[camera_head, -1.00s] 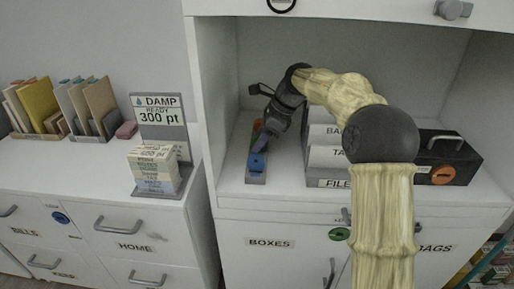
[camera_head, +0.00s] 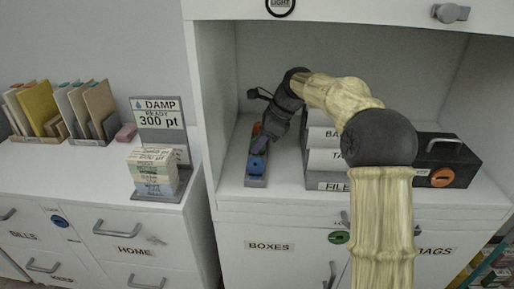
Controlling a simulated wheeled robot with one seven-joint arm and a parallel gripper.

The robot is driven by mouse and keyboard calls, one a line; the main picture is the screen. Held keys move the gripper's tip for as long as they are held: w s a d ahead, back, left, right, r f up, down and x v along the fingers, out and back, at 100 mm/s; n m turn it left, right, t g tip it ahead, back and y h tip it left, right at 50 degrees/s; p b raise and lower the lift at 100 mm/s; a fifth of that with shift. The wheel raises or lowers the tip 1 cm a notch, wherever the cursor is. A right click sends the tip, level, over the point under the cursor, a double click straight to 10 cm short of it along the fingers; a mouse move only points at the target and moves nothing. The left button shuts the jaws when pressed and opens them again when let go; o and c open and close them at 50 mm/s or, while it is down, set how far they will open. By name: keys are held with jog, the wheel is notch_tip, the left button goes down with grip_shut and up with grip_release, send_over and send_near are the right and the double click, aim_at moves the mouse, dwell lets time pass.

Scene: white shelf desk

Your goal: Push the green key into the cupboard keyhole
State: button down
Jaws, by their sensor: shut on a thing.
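My gripper (camera_head: 260,142) points down over the middle of a small grey key rack (camera_head: 256,182) on the left of the shelf. It is shut, and its fingers hide what they hold; no green key shows, and it can only be between them. The cupboard's green keyhole plate (camera_head: 339,237) is on the door front below the shelf, just left of my arm.
Label-fronted file trays (camera_head: 326,160) stand close right of my gripper, with a black box (camera_head: 445,162) beyond. The shelf's left wall (camera_head: 214,100) is close to the rack. On the lower cabinet stand a DAMP sign (camera_head: 158,118) and a paper stack (camera_head: 152,172).

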aim_at(253, 139)
jog(key=shift+r, duration=0.15)
jog(key=shift+r+p, duration=1.9)
jog(key=shift+p, duration=0.3)
jog(key=shift+d, duration=0.1)
jog(key=shift+r, duration=0.15)
